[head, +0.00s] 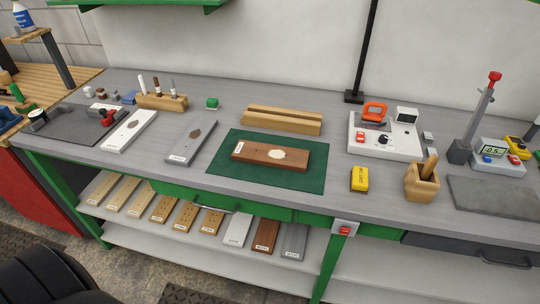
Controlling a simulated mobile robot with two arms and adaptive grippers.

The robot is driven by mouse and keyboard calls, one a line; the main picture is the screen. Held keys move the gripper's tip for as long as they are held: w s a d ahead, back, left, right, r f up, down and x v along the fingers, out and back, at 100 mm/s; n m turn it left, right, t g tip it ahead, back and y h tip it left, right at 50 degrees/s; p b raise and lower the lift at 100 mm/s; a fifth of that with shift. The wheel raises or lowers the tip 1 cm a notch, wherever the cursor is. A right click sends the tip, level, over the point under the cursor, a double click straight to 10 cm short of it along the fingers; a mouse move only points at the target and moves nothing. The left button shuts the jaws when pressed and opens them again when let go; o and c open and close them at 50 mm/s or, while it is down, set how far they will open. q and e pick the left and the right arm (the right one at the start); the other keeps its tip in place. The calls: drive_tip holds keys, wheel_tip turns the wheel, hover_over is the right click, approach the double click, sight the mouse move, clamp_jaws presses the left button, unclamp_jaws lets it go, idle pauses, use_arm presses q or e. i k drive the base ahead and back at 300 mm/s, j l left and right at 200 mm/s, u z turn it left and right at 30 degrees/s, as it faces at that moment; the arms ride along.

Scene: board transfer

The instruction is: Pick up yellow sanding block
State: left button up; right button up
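A yellow block (360,179) with dark lettering on its side lies on the grey workbench (220,186), in front of the white control unit and just right of the green mat. I take it as the sanding block. It stands apart from the things around it, with its top and front clear. Neither of my grippers shows in the head view.
A green mat (229,174) bears a brown board (255,151). A wooden mortar-like holder (421,184) stands to the block's right. Behind are a white unit (365,144) and a wooden rack (281,122). Another yellow item (517,141) sits far right. The bench in front is clear.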

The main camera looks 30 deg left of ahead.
sight(359, 181)
drive_tip(key=j+z, duration=0.7)
